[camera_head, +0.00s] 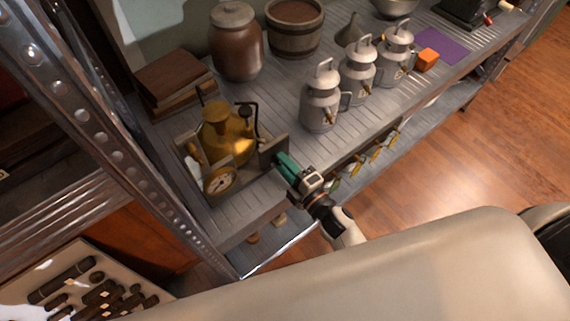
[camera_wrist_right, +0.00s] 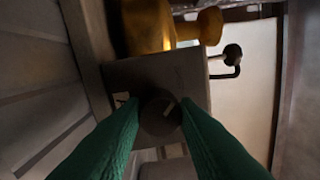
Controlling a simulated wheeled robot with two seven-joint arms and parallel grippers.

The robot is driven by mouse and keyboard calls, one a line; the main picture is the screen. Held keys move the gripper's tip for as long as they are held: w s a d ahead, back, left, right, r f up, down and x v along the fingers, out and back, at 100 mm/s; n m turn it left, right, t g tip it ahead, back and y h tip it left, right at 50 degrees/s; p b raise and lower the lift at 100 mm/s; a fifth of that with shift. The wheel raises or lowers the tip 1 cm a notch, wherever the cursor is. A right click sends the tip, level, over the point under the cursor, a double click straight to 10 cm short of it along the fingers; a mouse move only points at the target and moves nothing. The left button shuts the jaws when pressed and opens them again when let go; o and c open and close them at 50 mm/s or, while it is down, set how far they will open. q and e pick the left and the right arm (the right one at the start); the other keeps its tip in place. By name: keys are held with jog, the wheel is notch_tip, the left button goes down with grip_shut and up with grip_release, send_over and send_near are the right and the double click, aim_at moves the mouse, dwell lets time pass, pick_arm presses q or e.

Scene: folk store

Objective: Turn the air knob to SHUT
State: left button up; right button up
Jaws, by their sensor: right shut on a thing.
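The air knob (camera_wrist_right: 160,114) is a dark round knob with a pale pointer line, on a grey plate (camera_wrist_right: 185,75) in the right wrist view. The two green fingers of my right gripper (camera_wrist_right: 158,122) are shut on the knob, one on each side. In the head view my right gripper (camera_head: 284,166) reaches the plate beside the brass apparatus (camera_head: 226,130), and hides the knob. The knob's pointer slants up to the right in the wrist view. I cannot read the plate's label, partly hidden by a finger. My left gripper is not in view.
A round gauge (camera_head: 220,180) sits at the front of the brass apparatus. Several grey metal cans, one here (camera_head: 320,100), stand to the right on the shelf (camera_head: 290,150). Books (camera_head: 172,80) and a brown jar (camera_head: 236,45) stand behind. A metal upright (camera_head: 110,130) is at left.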

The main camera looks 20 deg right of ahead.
jog(key=o, duration=1)
jog(key=shift+s, duration=0.1)
jog(key=b+v, duration=0.2)
jog(key=v, duration=1)
jog(key=shift+f, duration=0.1)
